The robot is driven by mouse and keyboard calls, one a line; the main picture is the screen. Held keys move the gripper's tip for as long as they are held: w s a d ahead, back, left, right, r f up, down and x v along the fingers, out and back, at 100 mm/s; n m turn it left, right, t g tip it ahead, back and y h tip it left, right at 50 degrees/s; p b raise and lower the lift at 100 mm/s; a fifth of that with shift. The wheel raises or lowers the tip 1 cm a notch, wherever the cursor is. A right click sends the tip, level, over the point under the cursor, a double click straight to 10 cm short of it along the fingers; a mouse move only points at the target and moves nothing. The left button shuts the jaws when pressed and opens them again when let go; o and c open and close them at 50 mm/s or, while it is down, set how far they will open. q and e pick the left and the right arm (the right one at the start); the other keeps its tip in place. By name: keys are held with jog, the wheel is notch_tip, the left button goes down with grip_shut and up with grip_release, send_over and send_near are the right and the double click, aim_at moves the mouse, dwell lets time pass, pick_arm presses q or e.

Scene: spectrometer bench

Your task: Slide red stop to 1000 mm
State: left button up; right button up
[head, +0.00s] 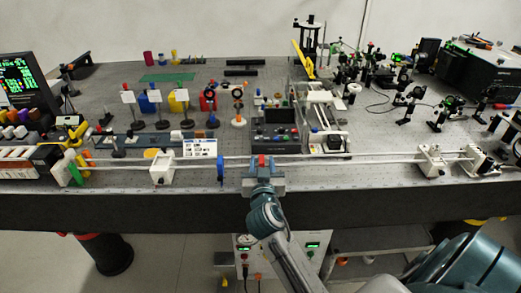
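The red stop (262,160) is a small red piece on the long pale rail (330,160) along the bench's front edge, near the picture's middle. My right gripper (263,169) is at the stop from the front, with its grey fingers to either side of it. It partly hides the stop, and I cannot tell whether the fingers press on it. Scale marks are too small to read. My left gripper is not in view.
White blocks carry the rail at the left (162,168) and right (432,161). A dark control box (276,131) stands just behind the stop. The rail looks clear between the stop and the right block. Optics mounts crowd the bench behind.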

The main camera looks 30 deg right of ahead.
aim_at(261, 155)
jog(key=shift+p+x, duration=0.55)
jog(key=shift+x, duration=1.95)
jog(key=shift+a, duration=0.1)
grip_shut()
